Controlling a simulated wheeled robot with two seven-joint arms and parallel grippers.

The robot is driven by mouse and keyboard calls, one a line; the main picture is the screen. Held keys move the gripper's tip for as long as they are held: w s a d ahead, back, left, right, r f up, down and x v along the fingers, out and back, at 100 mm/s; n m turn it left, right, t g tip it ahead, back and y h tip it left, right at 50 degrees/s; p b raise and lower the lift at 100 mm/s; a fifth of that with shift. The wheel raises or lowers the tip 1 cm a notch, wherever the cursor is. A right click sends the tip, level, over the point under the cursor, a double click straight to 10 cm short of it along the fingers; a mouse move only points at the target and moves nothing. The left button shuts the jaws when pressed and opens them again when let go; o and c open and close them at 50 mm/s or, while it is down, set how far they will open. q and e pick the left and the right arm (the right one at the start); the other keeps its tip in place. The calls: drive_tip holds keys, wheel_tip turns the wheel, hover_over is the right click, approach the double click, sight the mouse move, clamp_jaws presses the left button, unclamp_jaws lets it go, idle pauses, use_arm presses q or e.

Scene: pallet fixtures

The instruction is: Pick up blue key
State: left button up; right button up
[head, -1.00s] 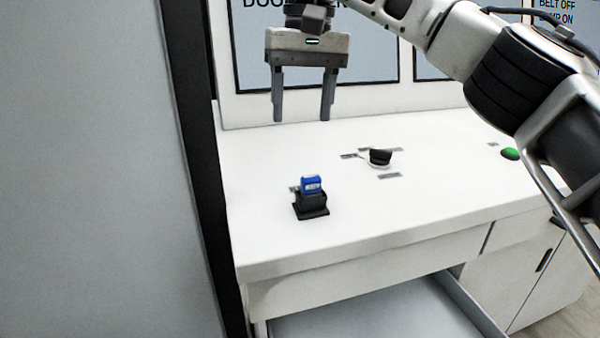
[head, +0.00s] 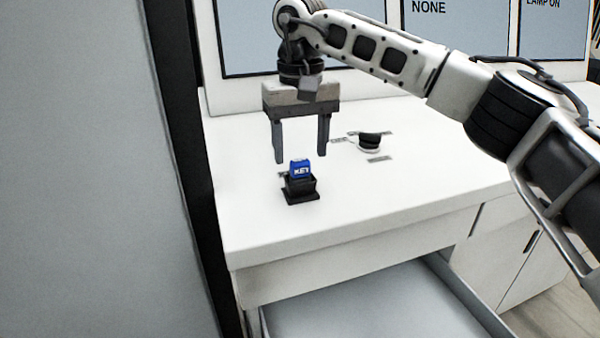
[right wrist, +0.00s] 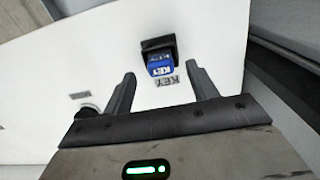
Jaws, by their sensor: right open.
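The blue key (head: 299,168) with white lettering sits upright in a black holder (head: 301,190) on the white counter. My right gripper (head: 301,158) is open and empty, pointing down, with its fingertips around the height of the key in the head view. In the right wrist view the key (right wrist: 160,64) lies beyond the fingertips, between their lines, with the black holder (right wrist: 158,44) behind it. The fingers do not touch it there. My left gripper is not in view.
A black knob (head: 370,141) with small labels around it stands on the counter (head: 400,205) to the right. An open drawer (head: 370,305) sits below the counter's front edge. A grey panel (head: 80,170) stands at the left. Wall screens (head: 455,50) are behind.

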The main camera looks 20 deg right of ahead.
sight(300, 160)
wheel_tip(300, 160, down, 3)
drive_tip(key=shift+w+f, duration=0.1)
drive_tip(key=shift+f, duration=0.05)
drive_tip(key=shift+c, duration=0.4)
drive_tip(key=c, duration=1)
